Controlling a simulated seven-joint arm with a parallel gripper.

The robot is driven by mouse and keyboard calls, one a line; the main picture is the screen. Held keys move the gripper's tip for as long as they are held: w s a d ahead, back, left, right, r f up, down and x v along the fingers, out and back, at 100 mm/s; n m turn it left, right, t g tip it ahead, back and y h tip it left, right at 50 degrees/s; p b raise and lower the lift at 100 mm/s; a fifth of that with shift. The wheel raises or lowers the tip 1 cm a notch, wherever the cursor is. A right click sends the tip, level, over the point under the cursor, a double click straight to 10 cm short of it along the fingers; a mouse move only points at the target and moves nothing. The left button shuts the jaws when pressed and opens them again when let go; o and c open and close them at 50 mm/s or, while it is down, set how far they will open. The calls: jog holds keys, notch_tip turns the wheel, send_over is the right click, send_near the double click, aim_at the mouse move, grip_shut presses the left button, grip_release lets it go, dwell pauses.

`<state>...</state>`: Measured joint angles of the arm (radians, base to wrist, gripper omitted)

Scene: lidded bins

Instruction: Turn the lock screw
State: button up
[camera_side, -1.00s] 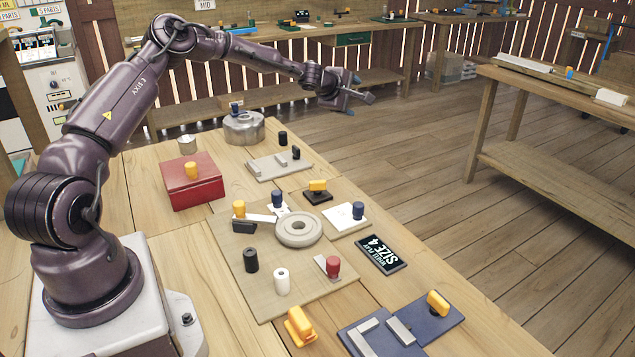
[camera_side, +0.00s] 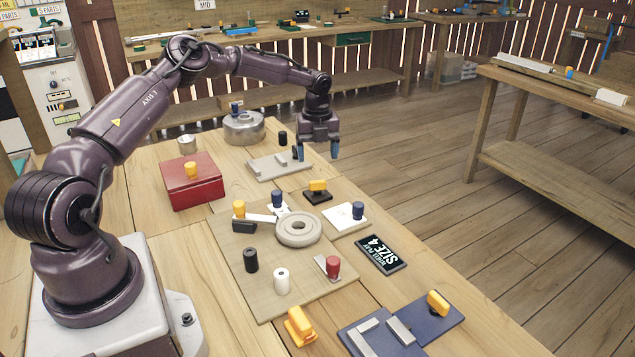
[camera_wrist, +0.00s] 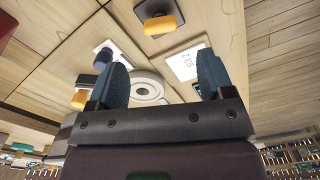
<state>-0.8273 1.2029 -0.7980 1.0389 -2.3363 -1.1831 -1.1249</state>
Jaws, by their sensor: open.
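My gripper (camera_side: 316,153) points down with its blue fingers apart and empty, above the far right edge of the table, beyond the grey plate with bars (camera_side: 272,167). In the wrist view my gripper (camera_wrist: 163,75) also shows spread fingers. Several knobs could be the lock screw; I cannot tell which. A yellow knob sits on a black base (camera_side: 318,195), a blue knob stands on a white plate (camera_side: 345,219), and a red knob (camera_side: 333,266) stands on a small metal strip. A grey ring (camera_side: 298,229) lies on the wooden board (camera_side: 237,268), with yellow and blue knobs beside it.
A red box (camera_side: 191,187) with a yellow knob and a round metal pot (camera_side: 244,128) stand on the far left. A "SIZE 4" sign (camera_side: 381,254) lies near the right edge. A blue plate (camera_side: 402,328) with bars is at the front.

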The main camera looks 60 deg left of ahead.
aim_at(318, 181)
notch_tip(318, 181, down, 9)
dwell(0.3)
jog(key=c, duration=0.9)
